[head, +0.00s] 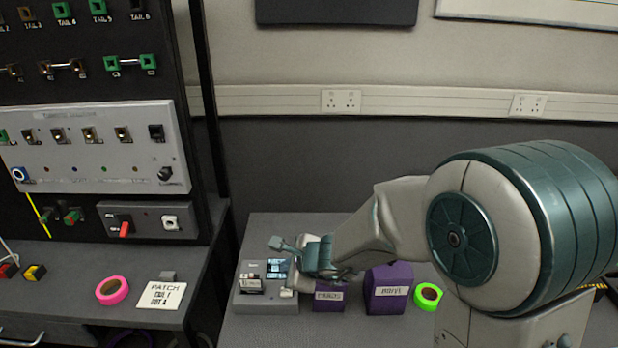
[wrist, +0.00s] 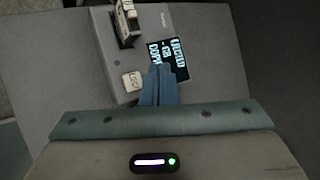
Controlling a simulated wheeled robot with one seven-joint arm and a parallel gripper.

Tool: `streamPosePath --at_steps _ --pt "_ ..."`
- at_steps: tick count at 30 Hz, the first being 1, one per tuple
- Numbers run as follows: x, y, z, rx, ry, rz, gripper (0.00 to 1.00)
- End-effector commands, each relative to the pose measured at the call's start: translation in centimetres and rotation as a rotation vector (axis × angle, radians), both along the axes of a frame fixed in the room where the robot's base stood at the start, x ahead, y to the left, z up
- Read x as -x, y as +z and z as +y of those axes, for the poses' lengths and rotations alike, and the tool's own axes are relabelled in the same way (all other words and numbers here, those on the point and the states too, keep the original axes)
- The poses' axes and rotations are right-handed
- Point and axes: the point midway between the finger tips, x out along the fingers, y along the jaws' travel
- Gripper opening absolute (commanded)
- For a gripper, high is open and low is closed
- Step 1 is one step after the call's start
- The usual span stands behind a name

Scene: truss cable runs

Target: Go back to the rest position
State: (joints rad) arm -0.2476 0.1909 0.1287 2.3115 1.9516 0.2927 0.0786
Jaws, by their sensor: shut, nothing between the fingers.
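My gripper (head: 277,243) is at the end of my arm, over the right-hand table near a small grey tester box (head: 265,306). In the wrist view my gripper's blue fingers (wrist: 160,72) are together with nothing between them. They point toward the grey box (wrist: 108,58), which has a lit screen (wrist: 168,56), a white button (wrist: 131,81) and a connector (wrist: 127,22) on its top. The small text on the screen is hard to read in full. Whether the fingers touch the box cannot be told.
Two purple labelled boxes, one (head: 330,297) below my arm and one (head: 388,290) beside it, stand near a green tape roll (head: 428,296). On the left are a black patch rack (head: 90,80), a pink tape roll (head: 112,290) and a note card (head: 161,295).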

Motion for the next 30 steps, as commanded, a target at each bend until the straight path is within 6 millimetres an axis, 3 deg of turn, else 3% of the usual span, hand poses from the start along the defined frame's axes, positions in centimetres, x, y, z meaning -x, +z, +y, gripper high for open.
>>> streamPosePath --at_steps 7,14,23,30 --pt "1.5 3.1 -1.1 0.077 0.195 -0.13 0.0" --pt "5.5 6.1 -3.8 0.254 0.526 -0.285 0.0" --pt "11.7 7.2 -10.1 0.564 0.924 -0.357 0.0" --pt "16.4 7.2 -17.1 0.848 1.189 -0.292 0.0"
